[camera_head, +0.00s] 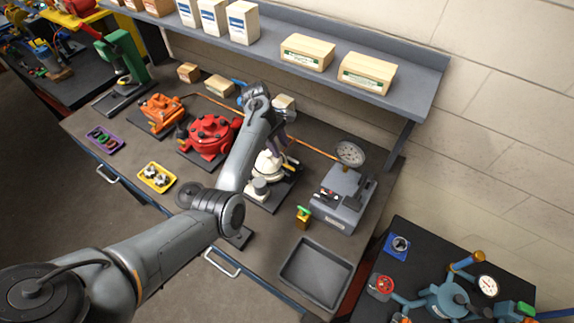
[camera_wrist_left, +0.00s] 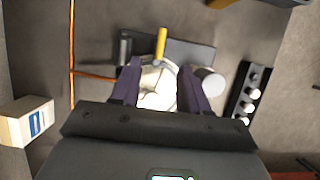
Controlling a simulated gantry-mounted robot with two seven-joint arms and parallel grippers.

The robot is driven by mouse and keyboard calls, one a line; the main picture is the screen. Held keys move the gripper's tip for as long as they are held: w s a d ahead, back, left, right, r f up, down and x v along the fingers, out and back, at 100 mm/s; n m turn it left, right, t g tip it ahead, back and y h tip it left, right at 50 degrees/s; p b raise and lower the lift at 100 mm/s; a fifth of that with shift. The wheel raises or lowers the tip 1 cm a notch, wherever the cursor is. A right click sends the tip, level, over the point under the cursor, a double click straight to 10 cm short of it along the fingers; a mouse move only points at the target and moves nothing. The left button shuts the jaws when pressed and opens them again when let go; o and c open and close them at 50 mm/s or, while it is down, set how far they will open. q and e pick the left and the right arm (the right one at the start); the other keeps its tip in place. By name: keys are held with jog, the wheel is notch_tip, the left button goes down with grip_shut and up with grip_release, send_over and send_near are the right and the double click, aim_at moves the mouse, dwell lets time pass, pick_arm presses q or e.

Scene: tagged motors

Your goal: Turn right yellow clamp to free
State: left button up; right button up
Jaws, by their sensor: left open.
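A white motor (camera_head: 269,165) stands on a dark base plate on the bench, partly hidden by my left arm in the head view. It also shows in the wrist view (camera_wrist_left: 157,86), between the two dark purple fingers of my left gripper (camera_wrist_left: 158,80). The gripper is open, with a finger on either side of the motor; I cannot tell whether they touch it. A yellow clamp handle (camera_wrist_left: 161,43) sticks up just beyond the fingertips. I cannot make out this handle in the head view, nor tell whether it is the right one. My right gripper is out of view.
A red motor (camera_head: 209,136) and an orange motor (camera_head: 161,112) stand to the left. A grey gauge unit (camera_head: 343,197) and an empty dark tray (camera_head: 316,273) are to the right. A shelf with boxes (camera_head: 308,52) overhangs the back. A small yellow block with green top (camera_head: 303,217) stands nearby.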

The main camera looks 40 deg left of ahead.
aim_at(289, 166)
pick_arm(q)
jog(key=x, duration=0.9)
jog(key=shift+s, duration=0.1)
grip_shut()
